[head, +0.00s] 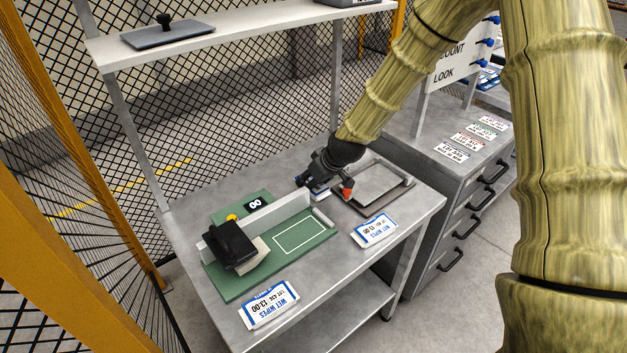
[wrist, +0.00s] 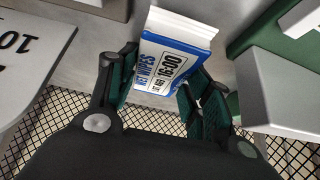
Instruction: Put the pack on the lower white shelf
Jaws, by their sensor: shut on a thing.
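My gripper (head: 318,187) is low over the back right part of the grey bench, between the green board and the grey tray. In the wrist view its two dark green fingers (wrist: 165,95) are shut on a white and blue wet wipes pack (wrist: 165,62) marked 16:00. Only a small part of this pack shows in the head view. Whether it touches the bench is unclear. A white shelf (head: 205,38) spans the top of the bench frame. Under the bench top is a pale lower shelf (head: 330,318), partly hidden.
The green board (head: 285,255) carries a long white bar (head: 285,213) and a black-topped block (head: 232,245). Two wet wipes packs (head: 270,304) (head: 375,230) lie along the front edge. A grey tray (head: 385,208) sits right. A drawer cabinet (head: 465,210) stands beyond.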

